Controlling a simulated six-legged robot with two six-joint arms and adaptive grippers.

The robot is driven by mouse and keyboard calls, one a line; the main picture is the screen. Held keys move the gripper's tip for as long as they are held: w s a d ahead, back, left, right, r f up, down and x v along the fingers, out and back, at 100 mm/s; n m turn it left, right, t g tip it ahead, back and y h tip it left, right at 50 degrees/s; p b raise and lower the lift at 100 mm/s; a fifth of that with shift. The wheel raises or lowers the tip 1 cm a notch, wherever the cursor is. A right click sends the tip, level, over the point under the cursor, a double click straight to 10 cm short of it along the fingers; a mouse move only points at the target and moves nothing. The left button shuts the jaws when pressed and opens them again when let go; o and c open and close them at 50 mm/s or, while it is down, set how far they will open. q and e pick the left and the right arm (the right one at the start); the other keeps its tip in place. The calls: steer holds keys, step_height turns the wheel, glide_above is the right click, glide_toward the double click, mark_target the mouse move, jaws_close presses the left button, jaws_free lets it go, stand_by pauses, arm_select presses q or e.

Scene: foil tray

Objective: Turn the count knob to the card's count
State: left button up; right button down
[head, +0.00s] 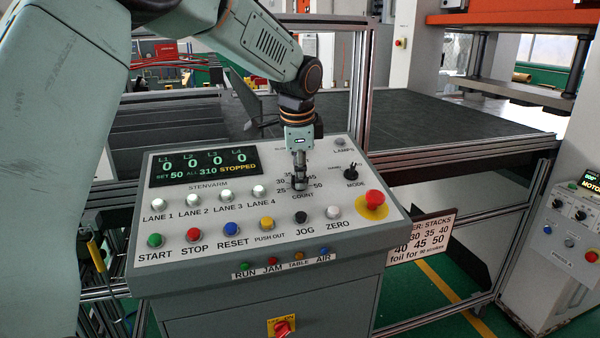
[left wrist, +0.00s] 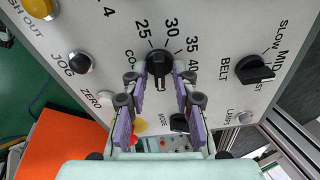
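The black count knob (left wrist: 159,62) sits on the console's sloping panel. Its light pointer line faces down the left wrist view, away from the 30 label. Labels 25 to 40 are readable there; the higher ones are hidden by a finger. My left gripper (left wrist: 159,78) is open, its fingers on either side of the knob with gaps. In the head view my left gripper (head: 300,178) points down over the knob and mostly covers it. The display (head: 203,166) reads SET 50 and STOPPED. The card (head: 422,236) shows stack numbers, its left part hidden by the console. My right gripper is not seen.
Near the knob are the JOG button (head: 301,217), the ZERO button (head: 333,212), the red stop button (head: 374,199) and the MODE knob (head: 351,172). The belt knob (left wrist: 255,70) is to the right in the left wrist view.

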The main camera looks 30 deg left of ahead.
arm_select(q)
steer(key=shift+o, duration=0.2)
steer(key=v, duration=1.2)
steer(key=shift+s, duration=0.1)
stand_by(0.3)
